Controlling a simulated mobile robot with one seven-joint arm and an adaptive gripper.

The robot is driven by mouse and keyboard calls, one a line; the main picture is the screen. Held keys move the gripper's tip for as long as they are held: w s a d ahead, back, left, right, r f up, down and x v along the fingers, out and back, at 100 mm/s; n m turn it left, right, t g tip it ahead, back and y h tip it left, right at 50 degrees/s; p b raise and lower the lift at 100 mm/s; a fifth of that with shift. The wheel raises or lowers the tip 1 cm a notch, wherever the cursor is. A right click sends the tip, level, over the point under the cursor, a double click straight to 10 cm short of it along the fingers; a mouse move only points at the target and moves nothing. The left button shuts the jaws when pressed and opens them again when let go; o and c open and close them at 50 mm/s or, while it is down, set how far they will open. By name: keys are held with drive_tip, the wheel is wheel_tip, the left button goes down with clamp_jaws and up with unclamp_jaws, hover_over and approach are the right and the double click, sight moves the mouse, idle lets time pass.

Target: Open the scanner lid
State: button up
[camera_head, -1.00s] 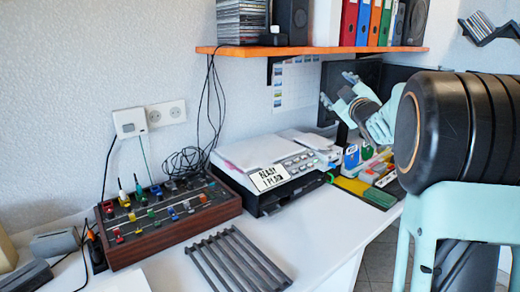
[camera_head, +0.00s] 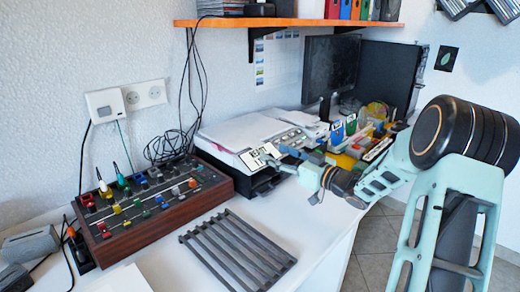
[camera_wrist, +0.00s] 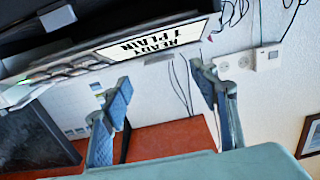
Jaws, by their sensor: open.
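The scanner (camera_head: 222,133) is a white-topped machine with a dark base on the white desk. Its pale lid lies flat, looking shut. A sign reading "READY 1 PLAIN" (camera_head: 258,156) is on its front; the sign shows upside down at the top of the wrist view (camera_wrist: 150,40). A button strip runs beside the sign. My gripper (camera_head: 288,167) is in front of the scanner's front right part, close to the sign and buttons. In the wrist view my gripper (camera_wrist: 162,78) has its two fingers wide apart with nothing between them. I cannot tell whether a finger touches the scanner.
A wooden-sided mixer (camera_head: 150,207) with coloured knobs stands left of the scanner. A grey slatted rack (camera_head: 238,248) lies in front. Coloured boxes (camera_head: 345,150) and dark monitors (camera_head: 332,72) are on the right. An orange shelf (camera_head: 290,22) hangs above. The desk's front right is bare.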

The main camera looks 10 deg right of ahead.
sight(261, 147)
drive_tip(key=b+x, duration=0.1)
drive_tip(key=x, duration=0.6)
clamp_jaws()
idle(0.3)
